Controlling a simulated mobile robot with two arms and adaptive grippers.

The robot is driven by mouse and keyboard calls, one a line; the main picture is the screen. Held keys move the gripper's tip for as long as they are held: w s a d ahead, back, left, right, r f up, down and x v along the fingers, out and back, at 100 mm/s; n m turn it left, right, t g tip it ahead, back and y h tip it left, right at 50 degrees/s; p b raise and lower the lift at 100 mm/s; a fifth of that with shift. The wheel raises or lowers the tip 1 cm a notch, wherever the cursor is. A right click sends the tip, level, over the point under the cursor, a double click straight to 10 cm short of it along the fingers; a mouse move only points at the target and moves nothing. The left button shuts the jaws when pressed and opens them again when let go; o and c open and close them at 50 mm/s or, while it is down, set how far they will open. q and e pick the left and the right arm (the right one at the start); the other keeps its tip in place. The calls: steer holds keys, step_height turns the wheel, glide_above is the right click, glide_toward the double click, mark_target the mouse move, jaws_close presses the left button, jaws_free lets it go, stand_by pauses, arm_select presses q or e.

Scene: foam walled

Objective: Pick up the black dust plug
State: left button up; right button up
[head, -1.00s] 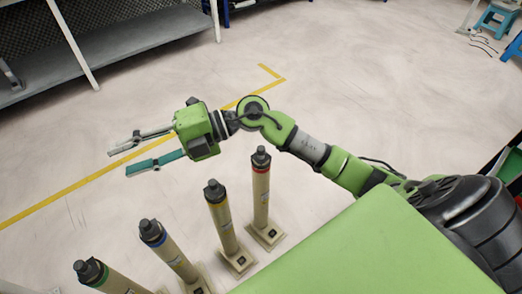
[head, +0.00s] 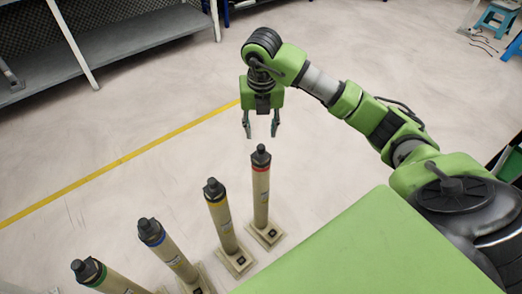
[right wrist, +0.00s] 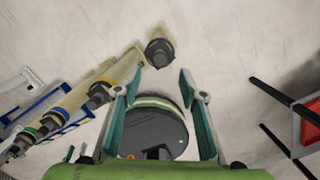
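Several upright beige tubes stand in a row, each topped by a black dust plug; I cannot tell which plug is meant. The plug (head: 260,154) on the red-banded tube (head: 261,190) is nearest my right gripper. The others sit on the yellow-banded tube (head: 214,189), the blue-banded tube (head: 151,230) and the green-banded tube (head: 88,270). My right gripper (head: 261,136) points down, open and empty, just above the red-banded tube's plug in the head view. In the right wrist view that plug (right wrist: 159,53) lies just beyond the open fingertips (right wrist: 159,78). My left gripper is out of view.
The tubes stand on small square bases on the pale floor. A yellow line (head: 130,158) runs behind them. A grey shelf (head: 110,45) stands at the upper left, and a blue stool (head: 497,17) at the upper right. The floor behind the tubes is clear.

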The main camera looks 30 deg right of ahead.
mark_target(261, 146)
steer(key=f, duration=0.4)
steer(key=shift+w+f+b, duration=0.25)
steer(key=shift+f+b, duration=0.05)
steer(key=shift+b, duration=0.1)
steer(key=f, duration=0.3)
steer(key=shift+w+d+f+b, duration=0.1)
steer(key=shift+d+f+b, duration=0.1)
steer(key=shift+b, duration=0.2)
steer(key=shift+w+f, duration=0.1)
steer(key=shift+f, duration=0.3)
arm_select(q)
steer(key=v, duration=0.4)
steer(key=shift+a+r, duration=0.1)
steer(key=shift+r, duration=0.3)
arm_select(e)
steer(key=c, duration=0.9)
